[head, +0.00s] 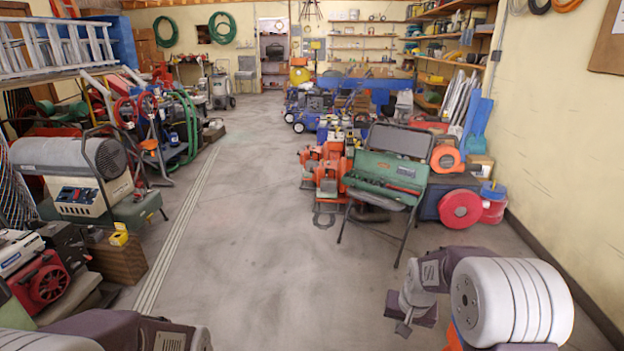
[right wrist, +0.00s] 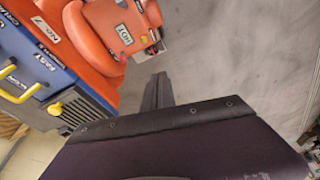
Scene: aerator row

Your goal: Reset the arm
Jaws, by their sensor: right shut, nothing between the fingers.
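My right arm comes in at the lower right of the head view, with a white ribbed drum-like part on it. My right gripper (head: 404,328) is at its end, pointing down over bare floor in front of the green toolbox stand. In the right wrist view the gripper's dark fingers (right wrist: 158,90) are together with nothing between them. Part of my left arm shows at the bottom left of the head view; its gripper is out of the frame.
An orange and blue machine (right wrist: 62,62) shows in the right wrist view. A heater (head: 75,170) stands left. The middle aisle (head: 255,220) is clear.

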